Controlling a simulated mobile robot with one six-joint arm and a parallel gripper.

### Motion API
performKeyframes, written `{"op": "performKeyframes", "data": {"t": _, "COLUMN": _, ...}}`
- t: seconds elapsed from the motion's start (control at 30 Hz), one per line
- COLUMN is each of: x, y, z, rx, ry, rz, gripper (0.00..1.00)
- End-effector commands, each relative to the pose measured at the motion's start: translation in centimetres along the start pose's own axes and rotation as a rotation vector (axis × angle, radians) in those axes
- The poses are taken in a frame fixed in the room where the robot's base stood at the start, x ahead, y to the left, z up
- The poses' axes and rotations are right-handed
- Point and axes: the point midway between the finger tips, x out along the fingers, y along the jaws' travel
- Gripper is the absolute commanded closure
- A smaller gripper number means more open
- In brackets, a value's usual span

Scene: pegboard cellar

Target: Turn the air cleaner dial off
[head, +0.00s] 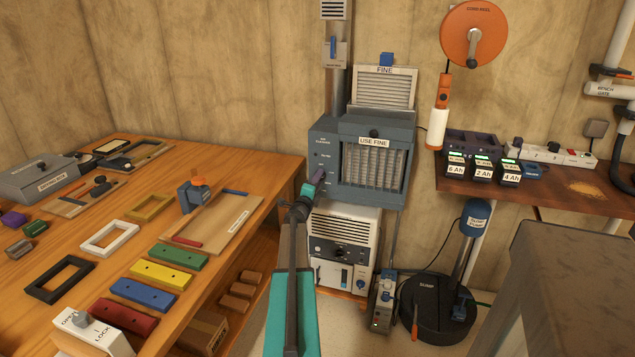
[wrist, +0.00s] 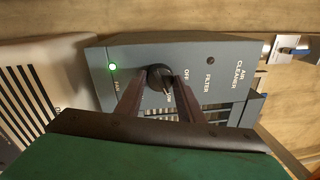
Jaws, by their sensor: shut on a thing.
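The air cleaner (head: 326,135) is a blue-grey box on the back wall, right of the workbench, with a grille sheet labelled USE FINE. Its control face (wrist: 222,58) also shows sideways in the wrist view, with OFF and FILTER lettering and a lit green lamp (wrist: 113,67). The black dial (wrist: 159,76) sits between my fingertips. My gripper (head: 313,184) reaches the left part of that face, and in the wrist view its fingers (wrist: 157,92) are shut on the dial from both sides. The dial is hidden in the head view. Its exact pointing is hard to read.
A white louvred unit (head: 345,232) stands just below the air cleaner. The workbench (head: 225,160) with trays and coloured blocks lies to the left. A black sump lid (head: 425,305) and a grey block (head: 570,260) are at the right.

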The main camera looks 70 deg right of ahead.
Motion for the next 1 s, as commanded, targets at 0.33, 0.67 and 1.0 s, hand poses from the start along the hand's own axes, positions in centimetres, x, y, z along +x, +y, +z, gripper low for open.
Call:
{"op": "performKeyframes", "data": {"t": 0.33, "x": -0.13, "y": 0.06, "z": 0.05, "rx": -0.329, "ry": -0.034, "rz": -0.001, "gripper": 0.88}}
{"op": "performKeyframes", "data": {"t": 0.67, "x": -0.12, "y": -0.03, "z": 0.03, "rx": -0.642, "ry": -0.066, "rz": -0.004, "gripper": 0.88}}
{"op": "performKeyframes", "data": {"t": 1.0, "x": -0.13, "y": -0.08, "z": 0.01, "rx": -0.949, "ry": -0.096, "rz": -0.007, "gripper": 0.88}}
